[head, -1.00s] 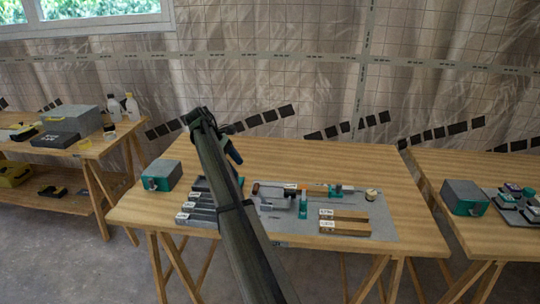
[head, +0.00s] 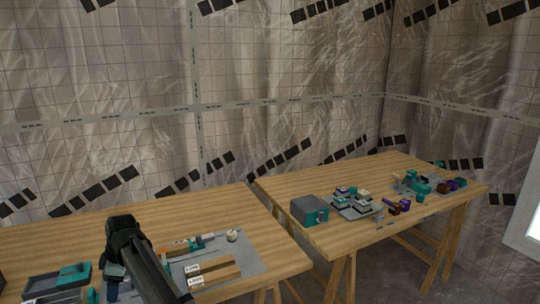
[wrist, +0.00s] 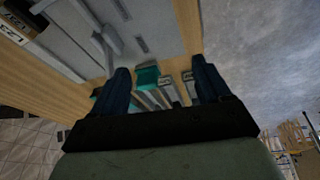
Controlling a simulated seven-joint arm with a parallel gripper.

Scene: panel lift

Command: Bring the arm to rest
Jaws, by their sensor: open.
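My arm reaches up from the bottom of the head view, with my gripper (head: 112,286) pointing down over the left wooden table (head: 215,215). In the wrist view my gripper (wrist: 165,85) shows two dark blue fingers set well apart. Nothing is held between them. Beyond the fingers are a teal block and several grey bars (wrist: 165,97) near the table edge. I cannot tell the exact height of the fingers above them.
The right table (head: 330,185) carries a grey and teal box (head: 309,210) and several small coloured parts. A gap separates the tables.

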